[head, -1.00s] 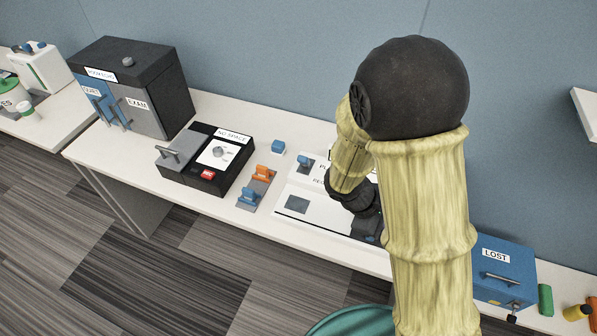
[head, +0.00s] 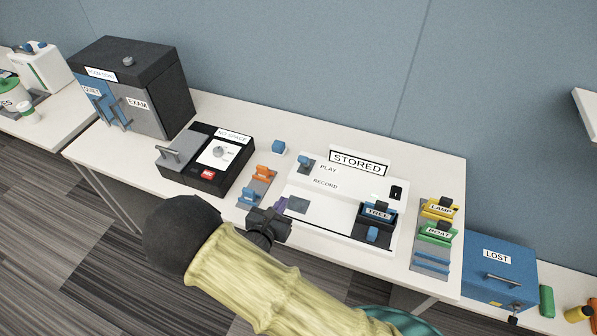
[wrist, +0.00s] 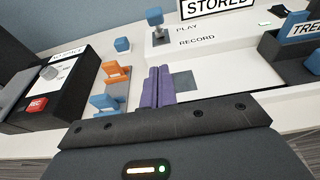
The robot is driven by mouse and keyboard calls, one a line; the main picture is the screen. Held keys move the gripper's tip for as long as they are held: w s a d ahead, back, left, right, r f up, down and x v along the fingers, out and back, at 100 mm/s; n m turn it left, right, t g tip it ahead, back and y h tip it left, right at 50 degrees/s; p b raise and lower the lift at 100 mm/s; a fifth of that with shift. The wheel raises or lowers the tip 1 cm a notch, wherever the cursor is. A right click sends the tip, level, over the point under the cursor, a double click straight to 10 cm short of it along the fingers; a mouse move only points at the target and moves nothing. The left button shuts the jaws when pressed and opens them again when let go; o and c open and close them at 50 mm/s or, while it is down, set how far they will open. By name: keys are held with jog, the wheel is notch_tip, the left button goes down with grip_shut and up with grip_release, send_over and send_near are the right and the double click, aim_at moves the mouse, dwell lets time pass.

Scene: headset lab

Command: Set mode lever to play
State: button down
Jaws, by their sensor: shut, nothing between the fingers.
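The white device (head: 330,215) on the table has PLAY and RECORD labels and a STORED sign (head: 359,162) at its back. A blue-knobbed lever (head: 305,162) stands at its upper left, beside the PLAY label; it also shows in the wrist view (wrist: 155,20). My gripper (head: 281,205) is at the device's front left edge, in front of the lever and apart from it. Its purple fingers (wrist: 158,86) are shut with nothing between them. A grey square patch (head: 298,205) on the device lies just right of the fingertips.
A blue TREE block (head: 378,212) sits in a dark slot at the device's right. Orange and blue blocks (head: 262,174) stand on a grey tray to the left, near a small blue cube (head: 278,147). A black NO SPACE box (head: 205,160) stands farther left. LAMP and BOAT blocks (head: 438,208) are right.

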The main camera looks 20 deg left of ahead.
aim_at(305, 161)
jog(key=p+x, duration=0.2)
jog(key=x, duration=0.7)
jog(key=shift+w+d+p, duration=0.2)
jog(key=shift+w+p, duration=0.15)
jog(key=shift+w, duration=0.05)
jog(key=shift+w+r+p, duration=0.3)
jog(key=shift+w, duration=0.3)
jog(key=shift+w+r+p, duration=0.25)
jog(key=shift+w, duration=0.35)
jog(key=shift+w+r+p, duration=0.3)
jog(key=shift+w, duration=0.3)
jog(key=shift+a+r, duration=0.1)
jog(key=shift+r, duration=0.05)
